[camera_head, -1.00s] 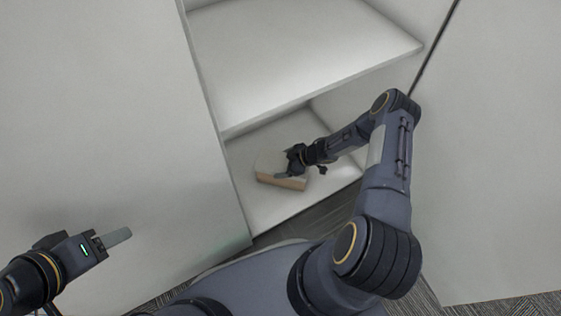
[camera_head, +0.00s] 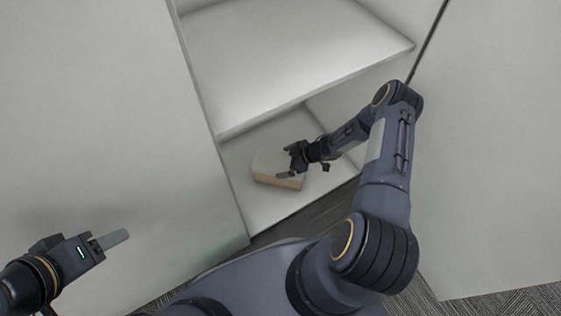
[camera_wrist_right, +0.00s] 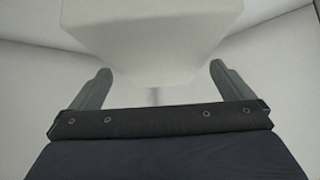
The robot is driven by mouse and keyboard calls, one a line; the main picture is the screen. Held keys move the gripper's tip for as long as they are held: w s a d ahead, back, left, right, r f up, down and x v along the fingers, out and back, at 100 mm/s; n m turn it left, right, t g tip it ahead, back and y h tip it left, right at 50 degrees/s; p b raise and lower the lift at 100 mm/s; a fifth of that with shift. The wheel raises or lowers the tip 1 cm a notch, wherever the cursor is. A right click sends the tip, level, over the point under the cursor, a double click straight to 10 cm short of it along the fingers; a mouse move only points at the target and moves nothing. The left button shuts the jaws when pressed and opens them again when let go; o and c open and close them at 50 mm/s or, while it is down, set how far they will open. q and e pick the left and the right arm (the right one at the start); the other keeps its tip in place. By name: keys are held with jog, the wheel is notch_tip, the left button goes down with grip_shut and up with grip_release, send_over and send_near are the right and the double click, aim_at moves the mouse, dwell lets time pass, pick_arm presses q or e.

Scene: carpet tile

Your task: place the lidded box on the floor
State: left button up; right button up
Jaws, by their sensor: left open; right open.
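The lidded box (camera_head: 275,168) sits on the lower shelf of a white cabinet. It has a pale top and a tan front side. In the right wrist view the pale box (camera_wrist_right: 155,40) is ahead, at and beyond the open fingers. My right gripper (camera_head: 287,162) is open at the right end of the box, one finger by its top and one by its front lower edge; whether they touch it I cannot tell. The same gripper (camera_wrist_right: 155,85) shows both fingers spread wide in its wrist view. My left gripper (camera_head: 122,238) is open and empty at the lower left, away from the box.
The lower shelf (camera_head: 262,207) has bare space in front of the box. The upper shelf (camera_head: 290,65) above it is empty. Tall white panels (camera_head: 100,120) flank the opening. Grey carpet floor (camera_head: 500,303) shows at the lower right.

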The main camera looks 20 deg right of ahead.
jog(key=p+v, duration=0.2)
jog(key=v, duration=0.7)
jog(key=shift+f, duration=0.1)
